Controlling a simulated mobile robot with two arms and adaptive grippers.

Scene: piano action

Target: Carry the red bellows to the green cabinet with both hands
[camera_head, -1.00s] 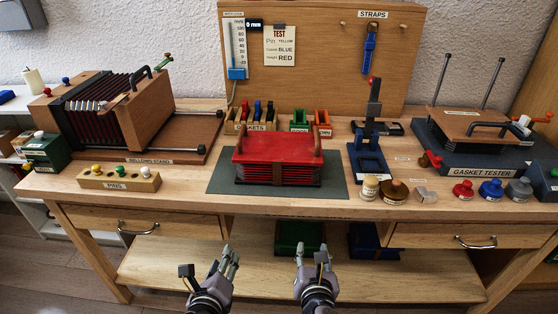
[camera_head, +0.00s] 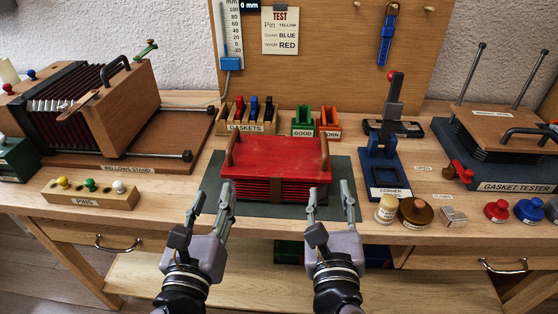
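The red bellows (camera_head: 275,157) sits on a dark grey mat (camera_head: 214,178) in the middle of the bench.
A bellows stand (camera_head: 130,162) with a larger bellows is at left, beside a pin block (camera_head: 100,192). Gasket racks (camera_head: 248,118) stand behind the red bellows. A blue corner press (camera_head: 384,170), several weights and a gasket tester (camera_head: 495,150) are at right.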

